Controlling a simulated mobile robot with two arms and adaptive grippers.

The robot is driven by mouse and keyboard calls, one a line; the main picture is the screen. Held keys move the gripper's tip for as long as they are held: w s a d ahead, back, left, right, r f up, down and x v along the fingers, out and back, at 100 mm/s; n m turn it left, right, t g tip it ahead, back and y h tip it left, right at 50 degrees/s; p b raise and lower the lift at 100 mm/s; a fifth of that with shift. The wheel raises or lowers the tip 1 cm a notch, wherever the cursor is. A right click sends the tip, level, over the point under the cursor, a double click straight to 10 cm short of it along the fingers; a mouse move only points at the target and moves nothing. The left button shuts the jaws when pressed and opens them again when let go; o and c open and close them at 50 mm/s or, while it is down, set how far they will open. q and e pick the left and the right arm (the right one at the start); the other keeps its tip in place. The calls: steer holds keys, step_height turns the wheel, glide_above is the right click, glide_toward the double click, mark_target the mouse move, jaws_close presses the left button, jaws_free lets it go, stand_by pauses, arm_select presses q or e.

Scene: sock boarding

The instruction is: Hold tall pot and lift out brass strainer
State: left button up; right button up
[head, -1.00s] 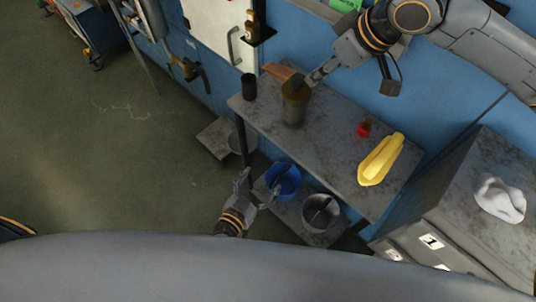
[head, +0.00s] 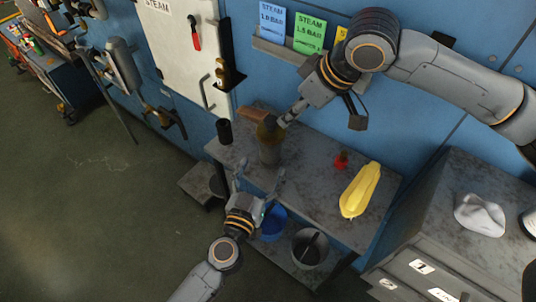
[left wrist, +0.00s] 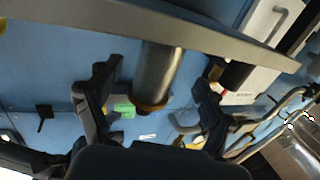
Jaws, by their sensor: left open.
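The tall pot (head: 269,155) is a grey cylinder standing upright near the left end of the table. The brass strainer (head: 268,131) shows as a brassy rim at its top; a brown handle-like piece sticks out to the left. My left gripper (head: 259,178) is open at the table's front edge, its fingers spread towards the pot. In the left wrist view, which is upside down, the pot (left wrist: 158,70) shows between the open fingers (left wrist: 153,95), apart from both. My right gripper (head: 285,121) is at the pot's top right; its finger gap is too small to read.
A dark cup (head: 224,131) stands left of the pot. A red-topped item (head: 341,160) and a yellow object (head: 360,190) are to the right.

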mark_target(267, 159)
arm_select(q)
steer(key=shift+x, duration=2.6)
